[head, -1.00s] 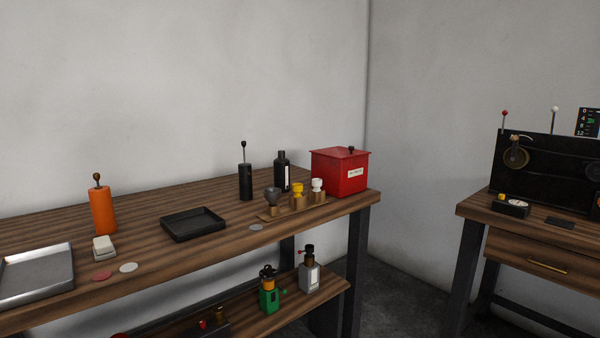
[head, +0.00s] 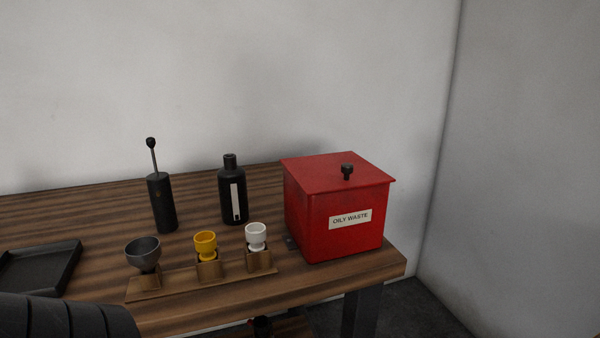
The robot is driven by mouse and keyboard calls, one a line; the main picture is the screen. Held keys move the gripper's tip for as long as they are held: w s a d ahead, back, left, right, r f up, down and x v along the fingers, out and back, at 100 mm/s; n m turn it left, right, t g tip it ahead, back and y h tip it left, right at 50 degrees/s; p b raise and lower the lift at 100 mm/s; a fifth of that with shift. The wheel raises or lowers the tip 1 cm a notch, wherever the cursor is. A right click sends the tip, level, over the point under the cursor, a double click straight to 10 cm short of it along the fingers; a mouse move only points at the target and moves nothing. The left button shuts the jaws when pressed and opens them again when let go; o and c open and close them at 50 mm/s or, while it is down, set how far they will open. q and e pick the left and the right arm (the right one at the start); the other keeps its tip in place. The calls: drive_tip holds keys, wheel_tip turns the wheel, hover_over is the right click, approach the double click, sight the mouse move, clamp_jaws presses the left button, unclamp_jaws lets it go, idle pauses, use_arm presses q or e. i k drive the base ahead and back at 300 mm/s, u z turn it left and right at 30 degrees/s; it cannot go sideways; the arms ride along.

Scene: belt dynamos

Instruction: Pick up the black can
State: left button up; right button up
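A black cylindrical can (head: 161,203) with a thin rod and a ball tip on top stands upright near the back of the wooden workbench (head: 75,213). To its right stands a black bottle (head: 233,196) with a narrow neck and a white strip label, also upright. The can is apart from the bottle. Neither gripper shows; only a dark ribbed part that looks like my arm is at the lower left edge, short of the can.
In front is a wooden rack (head: 190,284) with grey (head: 143,252), yellow (head: 205,243) and white (head: 256,236) cups. A red oily waste box (head: 335,212) stands at the right end. A black tray (head: 50,270) lies left.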

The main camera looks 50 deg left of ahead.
sight(231, 178)
drive_tip(key=u, duration=0.2)
drive_tip(key=i, duration=0.85)
drive_tip(key=u, duration=2.05)
